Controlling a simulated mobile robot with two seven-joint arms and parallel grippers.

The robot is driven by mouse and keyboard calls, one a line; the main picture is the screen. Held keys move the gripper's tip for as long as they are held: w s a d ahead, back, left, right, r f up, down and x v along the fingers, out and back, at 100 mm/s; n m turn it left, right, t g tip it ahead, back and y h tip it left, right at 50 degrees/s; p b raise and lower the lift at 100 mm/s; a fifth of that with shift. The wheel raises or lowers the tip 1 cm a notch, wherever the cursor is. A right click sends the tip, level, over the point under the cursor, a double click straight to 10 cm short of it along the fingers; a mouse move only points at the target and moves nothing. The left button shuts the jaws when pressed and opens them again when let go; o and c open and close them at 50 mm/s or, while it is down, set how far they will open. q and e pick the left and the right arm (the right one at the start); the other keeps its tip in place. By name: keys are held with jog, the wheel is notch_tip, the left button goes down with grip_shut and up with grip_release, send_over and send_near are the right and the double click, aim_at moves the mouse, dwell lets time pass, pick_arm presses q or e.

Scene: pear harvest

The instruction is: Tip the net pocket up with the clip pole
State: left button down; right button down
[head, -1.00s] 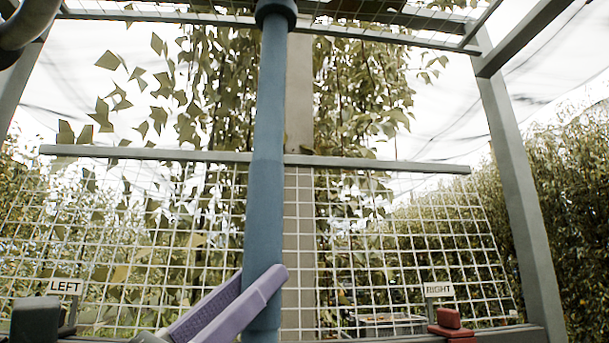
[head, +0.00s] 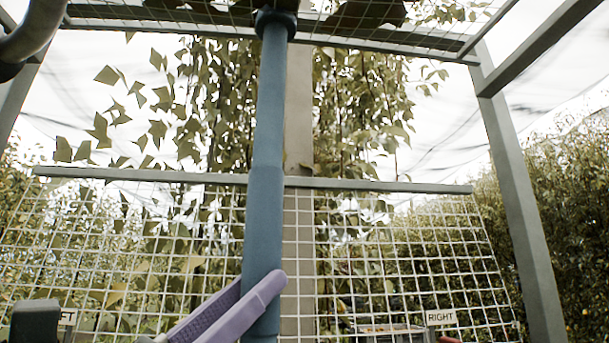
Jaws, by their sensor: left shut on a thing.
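The clip pole (head: 266,130) is a long blue shaft standing nearly upright, with a dark collar (head: 275,18) at its top end. The collar is at the lower edge of an overhead net (head: 340,32), apparently the net pocket, where dark leaf-like shapes lie on the mesh. I cannot tell whether the pole tip is hooked on or only touching, as the frame edge cuts it off. My left gripper (head: 262,290), with purple fingers, comes from the lower left and is shut around the lower pole. My right gripper is not in view.
A grey frame post (head: 520,200) stands at the right. A white mesh panel with a grey top rail (head: 380,185) spans behind the pole. A RIGHT label (head: 441,317) and a partly hidden label (head: 68,317) sit low. A dark block (head: 35,322) is at lower left.

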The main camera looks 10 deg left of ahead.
aim_at(248, 227)
pick_arm(q)
jog(key=shift+r+p, duration=2.65)
jog(key=shift+r, duration=0.75)
jog(key=shift+f, duration=0.1)
jog(key=shift+f, duration=0.1)
jog(key=shift+f+b, duration=7.5)
jog(key=shift+b, duration=0.3)
jog(key=shift+s, duration=0.1)
jog(key=s+d+f, duration=0.1)
jog(key=s, duration=0.4)
jog(key=s+d+f+b, duration=0.1)
jog(key=s+d+f, duration=0.1)
jog(key=s, duration=0.4)
jog(key=shift+s+d, duration=0.2)
jog(key=shift+d, duration=0.05)
